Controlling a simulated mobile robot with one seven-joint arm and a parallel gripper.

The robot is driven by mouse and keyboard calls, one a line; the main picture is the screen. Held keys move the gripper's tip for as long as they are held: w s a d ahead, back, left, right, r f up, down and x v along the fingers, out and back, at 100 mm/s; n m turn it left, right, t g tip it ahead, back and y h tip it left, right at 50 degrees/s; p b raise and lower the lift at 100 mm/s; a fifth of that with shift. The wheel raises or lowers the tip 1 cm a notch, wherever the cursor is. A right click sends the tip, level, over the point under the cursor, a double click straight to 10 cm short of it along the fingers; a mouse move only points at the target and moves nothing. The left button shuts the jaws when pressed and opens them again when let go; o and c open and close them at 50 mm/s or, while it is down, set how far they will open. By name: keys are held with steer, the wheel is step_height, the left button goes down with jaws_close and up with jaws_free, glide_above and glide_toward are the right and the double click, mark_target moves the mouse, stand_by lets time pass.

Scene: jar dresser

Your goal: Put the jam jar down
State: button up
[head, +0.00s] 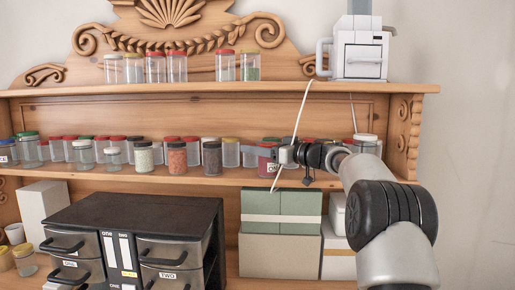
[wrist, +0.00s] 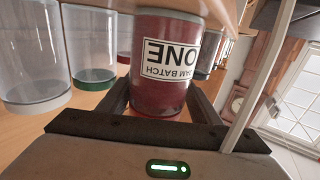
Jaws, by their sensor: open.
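The jam jar (wrist: 160,30) is dark red with a white label reading "JAM BATCH ONE", upside down in the wrist view. In the head view the jam jar (head: 267,166) appears at the front of the middle shelf (head: 110,178), right of the centre. My gripper (head: 280,155) reaches it from the right. In the wrist view my gripper (wrist: 160,100) is open, with one finger on each side of the jar. The jar's base seems to rest on the shelf, but the contact is not clear.
Rows of lidded jars fill the middle shelf, including a jar with dark contents (head: 212,159) just left of the jam jar. A clear jar (wrist: 30,60) shows close by in the wrist view. A white cord (head: 298,120) hangs by my gripper. Boxes (head: 280,230) stand below.

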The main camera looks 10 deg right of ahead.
steer(key=shift+w+d+r, duration=0.1)
steer(key=shift+d+r, duration=0.1)
steer(key=shift+r, duration=0.15)
steer(key=b+v, duration=0.2)
steer(key=v, duration=0.9)
steer(key=shift+s+d+r, duration=0.2)
steer(key=shift+s+d, duration=0.05)
steer(key=shift+s, duration=0.05)
